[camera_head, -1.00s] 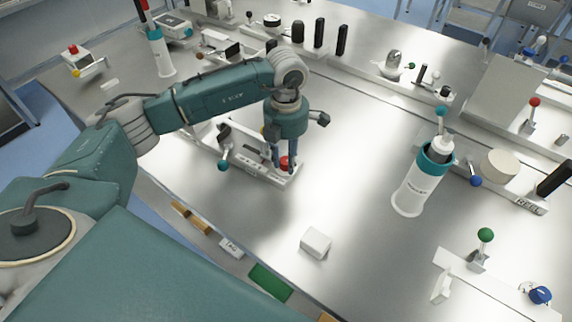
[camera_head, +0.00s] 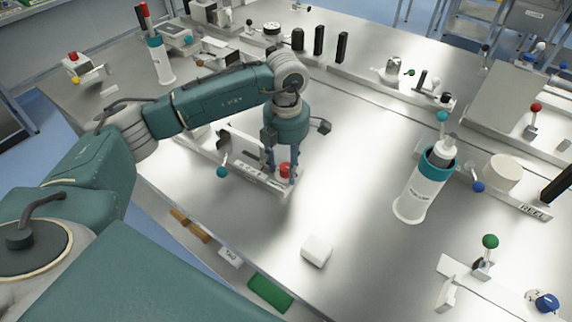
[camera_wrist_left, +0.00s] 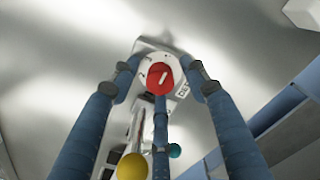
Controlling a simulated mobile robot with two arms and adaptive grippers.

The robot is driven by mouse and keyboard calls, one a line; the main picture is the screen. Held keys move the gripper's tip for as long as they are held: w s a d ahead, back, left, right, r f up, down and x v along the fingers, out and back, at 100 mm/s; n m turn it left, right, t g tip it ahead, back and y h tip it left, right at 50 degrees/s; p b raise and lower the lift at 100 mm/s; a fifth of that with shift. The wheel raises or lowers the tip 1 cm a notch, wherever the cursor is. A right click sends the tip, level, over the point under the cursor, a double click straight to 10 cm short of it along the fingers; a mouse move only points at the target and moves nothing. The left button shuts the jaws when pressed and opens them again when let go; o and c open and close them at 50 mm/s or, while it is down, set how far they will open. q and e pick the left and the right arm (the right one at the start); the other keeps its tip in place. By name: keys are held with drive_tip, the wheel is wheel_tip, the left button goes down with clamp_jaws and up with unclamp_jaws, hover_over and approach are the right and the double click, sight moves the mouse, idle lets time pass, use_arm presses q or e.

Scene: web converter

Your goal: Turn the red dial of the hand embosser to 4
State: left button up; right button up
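The red dial (camera_head: 285,170) sits on the right end of the hand embosser (camera_head: 245,170), a pale device on the steel table. In the left wrist view the dial (camera_wrist_left: 162,79) carries a white pointer mark tilted to the upper right. The numbers around it are too small to read surely. My left gripper (camera_head: 282,178) points down over the dial. Its three blue fingers stand spread around the dial, apart from it as far as I can see, and hold nothing. My right gripper is not in view.
The embosser's teal-knobbed lever (camera_head: 222,172) stands left of the dial; a yellow ball (camera_wrist_left: 133,167) shows close by in the wrist view. A white block (camera_head: 317,250) lies in front, and a white-teal canister (camera_head: 417,195) stands to the right. The table between is clear.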

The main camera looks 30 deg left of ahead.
sight(286, 167)
use_arm(q)
drive_tip(key=shift+r, duration=0.15)
wheel_tip(286, 167, up, 12)
idle(0.5)
idle(0.3)
